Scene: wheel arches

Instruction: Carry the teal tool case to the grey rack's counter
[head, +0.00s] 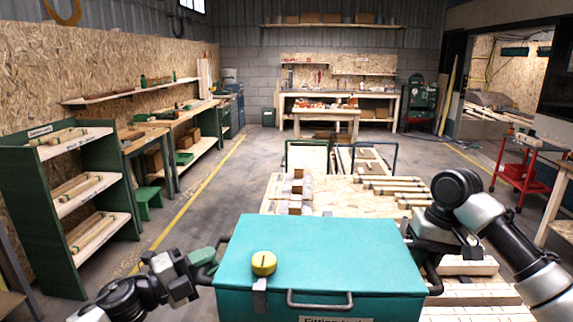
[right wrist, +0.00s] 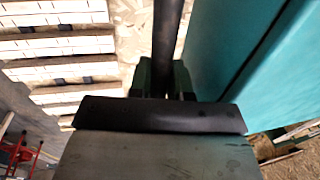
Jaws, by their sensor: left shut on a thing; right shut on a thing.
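The teal tool case (head: 320,245) is in front of me at the bottom middle of the head view, lid closed and level. Its front has a grey handle and a label cut off by the frame edge. My left gripper (head: 208,266) is shut on the dark handle at its left side. My right gripper (head: 430,262) is shut on the right side handle. In the right wrist view the gripper (right wrist: 166,88) closes around a dark bar beside the teal wall (right wrist: 235,50). The case's underside is hidden. I cannot make out a grey rack for certain.
A yellow tape measure (head: 264,263) lies on the lid. Beyond the case are low platforms with wooden pieces (head: 385,190). A green shelf rack (head: 40,200) stands left, a red cart (head: 520,170) right. The floor along the yellow line (head: 200,185) is clear.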

